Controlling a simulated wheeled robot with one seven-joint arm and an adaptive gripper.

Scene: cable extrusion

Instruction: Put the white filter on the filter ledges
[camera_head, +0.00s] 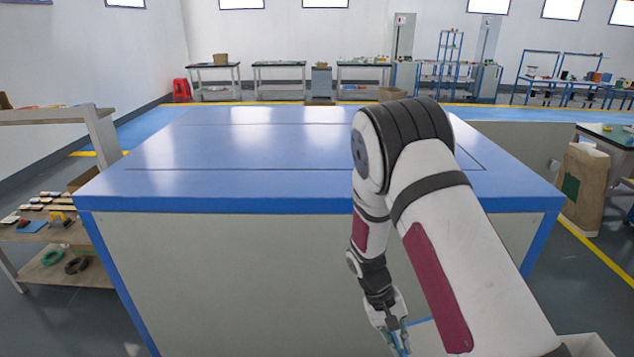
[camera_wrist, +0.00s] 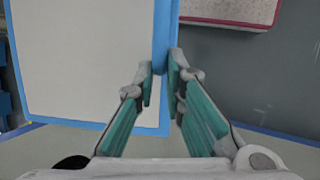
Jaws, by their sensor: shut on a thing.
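The white filter (camera_wrist: 85,55) is a flat white panel with a blue frame, filling the left half of the wrist view. My gripper (camera_wrist: 161,66) is shut on the blue frame along the filter's right edge, with one finger on each side. In the head view my gripper (camera_head: 399,340) is low at the bottom, in front of the big cabinet. Only a small part of the filter shows there, beside the gripper and partly behind my arm. I cannot make out the filter ledges in either view.
A large cabinet with a blue top (camera_head: 240,160) and a plain grey front (camera_head: 230,270) stands ahead. A wooden shelf (camera_head: 50,235) with small parts is at the left. A brown container (camera_head: 583,190) stands at the right. The cabinet top is clear.

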